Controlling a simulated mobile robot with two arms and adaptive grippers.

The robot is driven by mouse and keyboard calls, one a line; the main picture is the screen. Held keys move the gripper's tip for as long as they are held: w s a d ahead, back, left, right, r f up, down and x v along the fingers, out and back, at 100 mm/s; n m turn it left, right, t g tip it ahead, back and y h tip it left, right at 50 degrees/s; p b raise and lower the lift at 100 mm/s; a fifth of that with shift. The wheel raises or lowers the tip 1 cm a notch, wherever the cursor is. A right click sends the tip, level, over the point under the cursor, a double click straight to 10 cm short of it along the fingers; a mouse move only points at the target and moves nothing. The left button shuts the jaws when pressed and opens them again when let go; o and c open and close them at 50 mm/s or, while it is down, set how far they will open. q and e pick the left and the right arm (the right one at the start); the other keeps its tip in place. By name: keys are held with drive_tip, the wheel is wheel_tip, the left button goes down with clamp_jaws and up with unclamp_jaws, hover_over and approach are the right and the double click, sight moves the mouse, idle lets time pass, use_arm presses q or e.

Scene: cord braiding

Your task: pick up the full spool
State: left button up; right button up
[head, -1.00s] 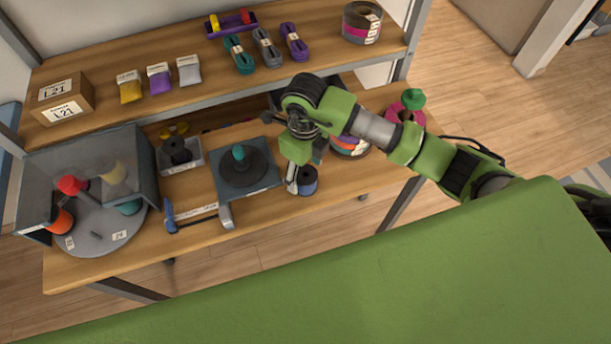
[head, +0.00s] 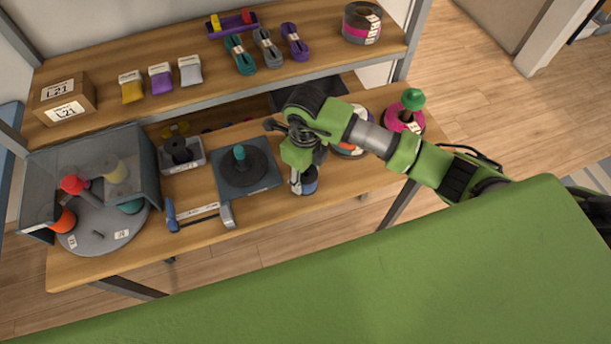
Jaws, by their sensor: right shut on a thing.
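The fingers and wrist hide the spool's upper left part. The spool looks upright and still at bench level; I cannot tell whether it is clear of the surface. My left gripper is not in view.
Left of the spool are a teal pad with a dark round base (head: 246,168) and a blue-handled tool (head: 198,214). A grey turntable (head: 104,231) stands at far left. A magenta spool (head: 404,118) is at right. A shelf (head: 205,85) runs above the bench.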

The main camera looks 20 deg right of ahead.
wheel_tip(320, 180, up, 3)
drive_tip(key=shift+f+b, duration=0.1)
drive_tip(key=shift+b, duration=0.95)
drive_tip(key=s+a+r+b, duration=0.1)
drive_tip(key=s+a+r, duration=0.5)
drive_tip(key=s+r, duration=0.4)
drive_tip(key=s, duration=0.2)
drive_tip(key=shift+s, duration=0.35)
